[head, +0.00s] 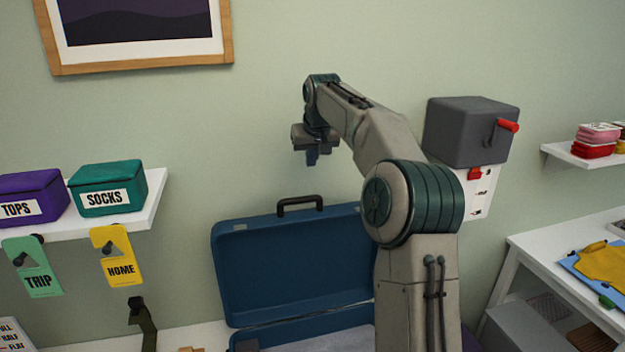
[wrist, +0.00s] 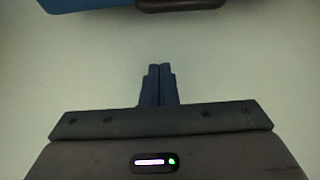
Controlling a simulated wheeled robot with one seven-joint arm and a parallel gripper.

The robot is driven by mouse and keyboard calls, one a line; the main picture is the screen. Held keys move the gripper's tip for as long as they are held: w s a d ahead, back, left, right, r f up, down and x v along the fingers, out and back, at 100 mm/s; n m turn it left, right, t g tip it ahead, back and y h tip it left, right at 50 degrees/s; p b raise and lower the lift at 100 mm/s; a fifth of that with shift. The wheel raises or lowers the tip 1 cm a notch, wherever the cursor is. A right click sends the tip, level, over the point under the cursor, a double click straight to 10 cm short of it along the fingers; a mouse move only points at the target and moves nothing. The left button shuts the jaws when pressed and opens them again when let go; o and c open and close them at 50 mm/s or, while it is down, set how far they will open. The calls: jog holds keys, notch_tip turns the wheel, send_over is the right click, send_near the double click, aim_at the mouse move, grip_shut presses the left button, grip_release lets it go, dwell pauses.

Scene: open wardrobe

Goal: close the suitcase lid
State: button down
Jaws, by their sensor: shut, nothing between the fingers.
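The blue suitcase stands open, with its lid (head: 285,262) upright against the green wall and a dark handle (head: 299,203) on the lid's top edge. Part of its base (head: 300,330) shows below; my arm hides the right side. My gripper (head: 312,160) is above the lid's top edge, pointing down, apart from the handle. In the wrist view, my gripper's fingers (wrist: 158,72) are together and empty. The lid's edge (wrist: 90,6) and handle (wrist: 180,4) show at the top of that view.
A white shelf (head: 150,205) at left holds a purple TOPS box (head: 30,197) and a teal SOCKS box (head: 105,188), with TRIP (head: 33,268) and HOME (head: 118,258) tags below. A grey box with a red-handled crank (head: 470,130) is on the wall at right. A white table (head: 540,240) stands far right.

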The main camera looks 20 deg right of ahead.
jog(key=p, duration=0.3)
send_over(312, 208)
jog(key=w, duration=0.3)
jog(key=f, duration=0.8)
jog(key=shift+w, duration=0.2)
jog(key=shift+f, duration=0.3)
jog(key=shift+s+f, duration=0.15)
jog(key=shift+s, duration=0.15)
jog(key=shift+s+f, duration=0.15)
jog(key=shift+s, duration=1.4)
